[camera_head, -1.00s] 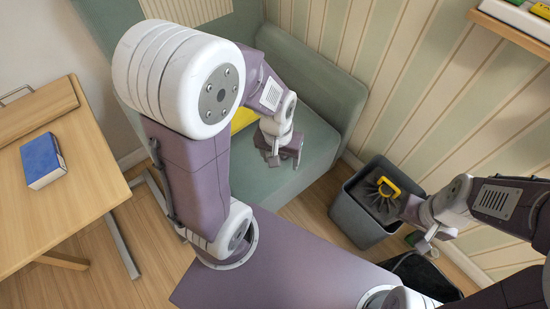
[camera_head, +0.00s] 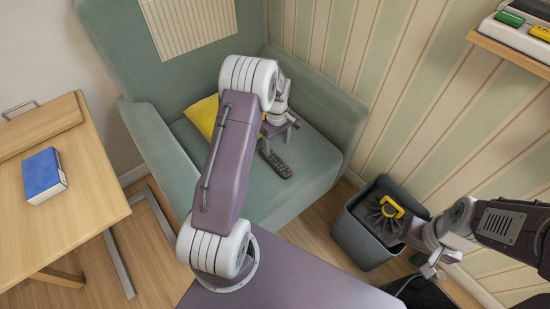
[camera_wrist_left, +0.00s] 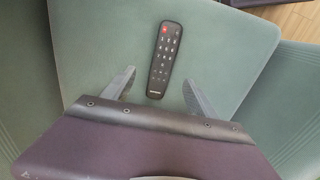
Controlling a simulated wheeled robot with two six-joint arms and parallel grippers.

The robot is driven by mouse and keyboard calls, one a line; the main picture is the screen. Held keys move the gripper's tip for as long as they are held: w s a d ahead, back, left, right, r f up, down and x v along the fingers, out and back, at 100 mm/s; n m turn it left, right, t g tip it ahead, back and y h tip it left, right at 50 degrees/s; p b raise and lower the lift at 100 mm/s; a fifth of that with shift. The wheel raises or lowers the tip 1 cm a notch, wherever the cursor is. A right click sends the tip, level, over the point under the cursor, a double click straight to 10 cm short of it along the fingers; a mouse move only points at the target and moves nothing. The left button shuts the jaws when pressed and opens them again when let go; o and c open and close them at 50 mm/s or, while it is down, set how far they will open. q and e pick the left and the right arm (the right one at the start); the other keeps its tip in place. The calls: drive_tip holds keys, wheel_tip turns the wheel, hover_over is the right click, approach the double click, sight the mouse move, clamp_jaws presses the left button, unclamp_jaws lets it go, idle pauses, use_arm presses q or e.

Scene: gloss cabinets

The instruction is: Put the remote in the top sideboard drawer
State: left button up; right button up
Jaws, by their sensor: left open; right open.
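The black remote (camera_head: 274,160) lies flat on the seat of the green armchair (camera_head: 240,184). My left gripper (camera_head: 277,131) is open above the seat, close to the remote. In the left wrist view the remote (camera_wrist_left: 163,60) lies between and just beyond the two spread fingers (camera_wrist_left: 157,90), pointing away from the palm. Whether the fingers touch the seat is unclear. My right gripper (camera_head: 432,265) is at the lower right, beside the dark bin, open and empty. No sideboard drawer can be made out.
A yellow cushion (camera_head: 203,115) lies on the armchair, partly behind my left arm. A wooden desk (camera_head: 85,200) with a blue book (camera_head: 44,175) stands at left. A grey bin (camera_head: 355,238) holds a dark, yellow-handled item. A wall shelf (camera_head: 510,52) is at upper right.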

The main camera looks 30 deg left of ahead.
use_arm(q)
drive_tip(key=b, duration=0.2)
hover_over(275, 160)
drive_tip(key=f, duration=0.4)
drive_tip(key=shift+w+d+f, duration=0.1)
drive_tip(key=shift+w+d, duration=0.05)
drive_tip(key=shift+d, duration=0.05)
drive_tip(key=f+b, duration=0.1)
drive_tip(key=f, duration=0.1)
drive_tip(key=f+b, duration=0.2)
drive_tip(key=f, duration=0.1)
drive_tip(key=shift+s+a+f, duration=0.1)
drive_tip(key=shift+s+a, duration=0.1)
drive_tip(key=shift+c, duration=0.6)
clamp_jaws()
